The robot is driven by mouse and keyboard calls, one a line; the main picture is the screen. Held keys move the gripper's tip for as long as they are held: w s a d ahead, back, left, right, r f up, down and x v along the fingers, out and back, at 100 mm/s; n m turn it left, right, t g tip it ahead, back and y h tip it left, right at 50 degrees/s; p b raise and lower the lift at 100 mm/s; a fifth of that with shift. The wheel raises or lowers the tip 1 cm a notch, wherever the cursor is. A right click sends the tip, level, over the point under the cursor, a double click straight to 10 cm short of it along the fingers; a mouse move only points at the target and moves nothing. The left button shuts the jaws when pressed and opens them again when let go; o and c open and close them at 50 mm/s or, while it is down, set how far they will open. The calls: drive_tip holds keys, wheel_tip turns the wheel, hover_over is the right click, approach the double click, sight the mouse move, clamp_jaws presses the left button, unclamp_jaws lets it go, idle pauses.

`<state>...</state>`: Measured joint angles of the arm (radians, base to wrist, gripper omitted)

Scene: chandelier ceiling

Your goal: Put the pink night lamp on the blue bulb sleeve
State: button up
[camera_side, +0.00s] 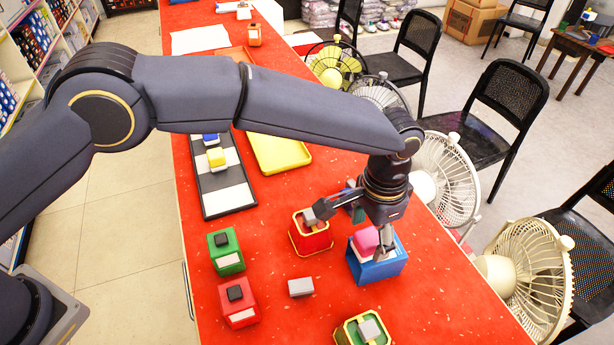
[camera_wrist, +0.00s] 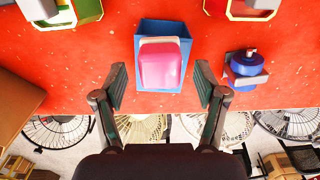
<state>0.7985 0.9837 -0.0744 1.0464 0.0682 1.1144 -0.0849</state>
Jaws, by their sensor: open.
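The pink night lamp (camera_side: 365,241) has a rounded pink top and a pale base. It sits at the blue bulb sleeve (camera_side: 382,271), a blue open-topped box on the red table. In the wrist view the lamp (camera_wrist: 160,66) lies over the sleeve's opening, with the blue wall (camera_wrist: 160,27) showing around it; I cannot tell how deep it sits. My gripper (camera_side: 352,226) is open above the sleeve. In the wrist view its fingers (camera_wrist: 160,80) are spread on either side of the lamp, with gaps on both sides. One finger partly covers the lamp in the side view.
A red box with yellow trim (camera_side: 311,234) stands close left of the sleeve. Several fans (camera_side: 530,275) line the right edge. A blue round item (camera_wrist: 245,64) lies beside the sleeve.

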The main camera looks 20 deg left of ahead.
sight(369, 237)
wheel_tip(369, 237, up, 9)
drive_tip(key=shift+f, duration=0.15)
drive_tip(key=s+a+r+n+t, duration=0.1)
drive_tip(key=a+r, duration=0.4)
drive_tip(key=a, duration=0.4)
drive_tip(key=a+r+n+t+h, duration=0.1)
drive_tip(key=a+r+n, duration=0.1)
drive_tip(key=a+r, duration=0.5)
drive_tip(key=s+a+r+n+t, duration=0.1)
drive_tip(key=a+r, duration=0.3)
drive_tip(key=a, duration=0.6)
drive_tip(key=s+a+f+n+t, duration=0.1)
drive_tip(key=s+a+f+n, duration=0.1)
drive_tip(key=s+a, duration=0.6)
drive_tip(key=s+a+f+n+t+y, duration=0.1)
drive_tip(key=s+a+f+n, duration=0.1)
drive_tip(key=s+a, duration=0.5)
drive_tip(key=shift+s+a+n+t, duration=0.3)
drive_tip(key=shift+s+a+n, duration=0.1)
drive_tip(key=shift+n, duration=0.1)
